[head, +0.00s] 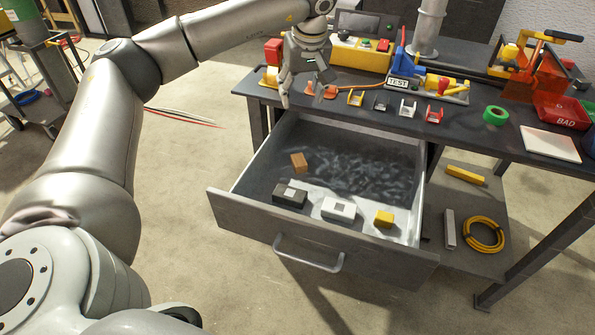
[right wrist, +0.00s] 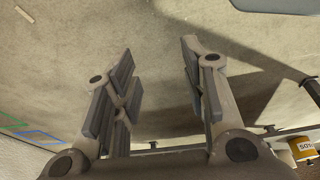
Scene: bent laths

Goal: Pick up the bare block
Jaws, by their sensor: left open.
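The open drawer (head: 320,240) holds a wood-brown block (head: 299,162) at the back left, tilted in the picture. In front lie a black block (head: 289,195) with a pale square on top, a white block (head: 338,209) with a grey patch, and a smaller yellow block (head: 384,218). The brown and yellow blocks show no clear patch, but they are small in view. My left gripper (head: 305,90) is open, points down at the bench's back left edge, above and behind the drawer. My right gripper (right wrist: 160,85) is open and empty over bare floor.
The dark bench (head: 465,132) carries several coloured brackets, a green tape roll (head: 495,115), a white pad (head: 550,143) and a red BAD bin (head: 562,110). A yellow hose coil (head: 483,235) lies on the shelf right of the drawer.

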